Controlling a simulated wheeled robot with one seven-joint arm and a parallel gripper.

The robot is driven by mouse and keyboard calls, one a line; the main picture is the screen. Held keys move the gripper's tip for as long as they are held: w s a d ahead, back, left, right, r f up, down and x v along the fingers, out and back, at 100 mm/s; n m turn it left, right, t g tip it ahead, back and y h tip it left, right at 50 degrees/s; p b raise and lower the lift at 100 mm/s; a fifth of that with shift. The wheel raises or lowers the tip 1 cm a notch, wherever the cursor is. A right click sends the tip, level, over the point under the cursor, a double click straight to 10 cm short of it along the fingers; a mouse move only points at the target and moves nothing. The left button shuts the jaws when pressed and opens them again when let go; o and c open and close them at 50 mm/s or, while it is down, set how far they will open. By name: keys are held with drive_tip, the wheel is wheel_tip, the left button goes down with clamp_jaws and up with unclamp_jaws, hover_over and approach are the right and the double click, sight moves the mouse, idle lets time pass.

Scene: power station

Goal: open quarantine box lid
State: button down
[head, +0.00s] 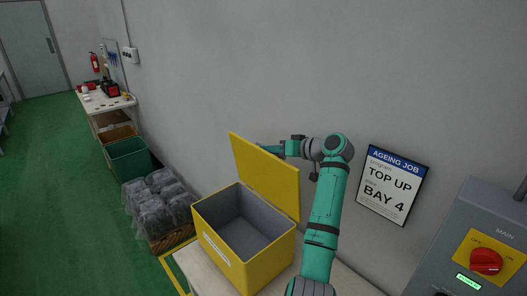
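The yellow quarantine box (262,262) stands on a pale table in the head view, with a white label on its front. Its grey inside shows and looks empty, though part of the floor is hidden. The yellow lid (262,172) stands up, raised at the back edge of the box. My green and grey arm reaches up at the right of the box and bends left behind the lid.
A pale tabletop (347,282) lies under the box. A grey cabinet (459,232) with a red rotary switch stands at right. A framed notice (393,184) hangs on the wall.

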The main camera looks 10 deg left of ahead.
drive_tip(key=shift+w+d+f, duration=0.2)
drive_tip(key=shift+w+d, duration=0.1)
drive_tip(key=shift+w, duration=0.05)
drive_tip(key=c, duration=2.1)
unclamp_jaws()
drive_tip(key=shift+r, duration=0.1)
drive_tip(key=v, duration=1)
drive_tip(key=shift+s+d, duration=0.1)
drive_tip(key=shift+d, duration=0.3)
drive_tip(key=shift+r, duration=0.1)
